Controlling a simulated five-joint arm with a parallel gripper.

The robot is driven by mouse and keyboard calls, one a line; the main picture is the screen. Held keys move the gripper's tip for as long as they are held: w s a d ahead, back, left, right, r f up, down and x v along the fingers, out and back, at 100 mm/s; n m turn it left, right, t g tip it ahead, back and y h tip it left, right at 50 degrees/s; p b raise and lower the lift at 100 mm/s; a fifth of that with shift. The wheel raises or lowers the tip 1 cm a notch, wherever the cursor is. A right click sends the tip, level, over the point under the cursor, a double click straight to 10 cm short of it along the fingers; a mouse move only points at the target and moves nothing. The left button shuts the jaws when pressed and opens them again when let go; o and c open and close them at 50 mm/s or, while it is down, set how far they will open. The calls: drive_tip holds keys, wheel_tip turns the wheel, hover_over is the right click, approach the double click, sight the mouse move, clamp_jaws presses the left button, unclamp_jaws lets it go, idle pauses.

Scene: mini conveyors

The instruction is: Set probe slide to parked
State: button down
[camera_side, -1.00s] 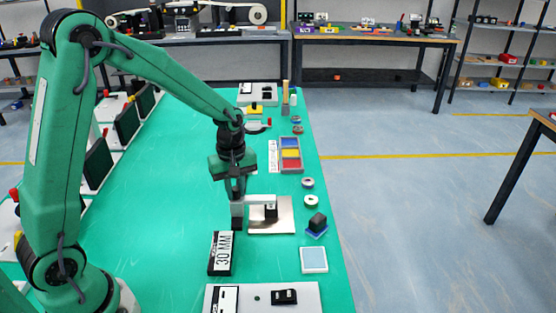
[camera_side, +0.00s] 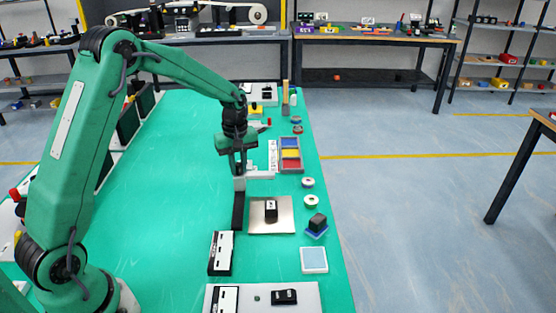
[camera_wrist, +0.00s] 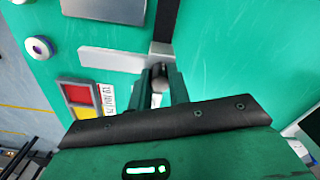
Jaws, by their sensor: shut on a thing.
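The arm stands well above the steel plate (camera_side: 286,222), on which a small black block (camera_side: 270,212) rests. My gripper (camera_side: 238,170) is at the carriage's top, closed on it. In the wrist view my two fingers (camera_wrist: 160,78) close around a rounded grey knob, beside the pale bar (camera_wrist: 112,60) of the slide. A black readout box (camera_side: 221,253) with a white face shows only small dark marks.
A tray (camera_side: 291,141) with red, yellow and blue sections lies behind the slide. To the right are round discs (camera_side: 308,183), a dark block on a blue base (camera_side: 317,222) and a pale square pad (camera_side: 314,260). The green mat left of the column is clear.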

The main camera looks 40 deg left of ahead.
drive_tip(key=shift+w+a+r, duration=0.1)
drive_tip(key=shift+w+a, duration=0.95)
drive_tip(key=shift+w, duration=0.1)
drive_tip(key=c, duration=1.3)
unclamp_jaws()
drive_tip(key=shift+s, duration=0.1)
wheel_tip(320, 180, up, 8)
drive_tip(key=shift+f, duration=0.15)
